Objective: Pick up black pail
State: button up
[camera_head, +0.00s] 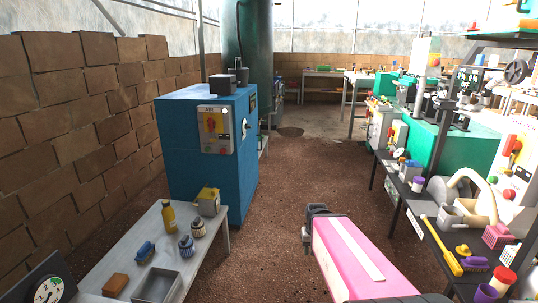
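I cannot clearly identify a black pail. A small dark container (222,85) sits on top of the blue cabinet (183,160), with a grey piece beside it. My gripper (314,210) is a dark shape at the far end of my pink arm, low in the middle of the view over the brown floor. It appears apart from the cabinet and benches. Its fingers are too small and dark to tell open from shut.
A light bench (215,243) at lower left holds a yellow bottle (168,217), brushes, an orange block (115,285) and a grey tray.

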aim_at(242, 73)
jog(key=i+z, duration=0.3)
jog(key=i, duration=1.4)
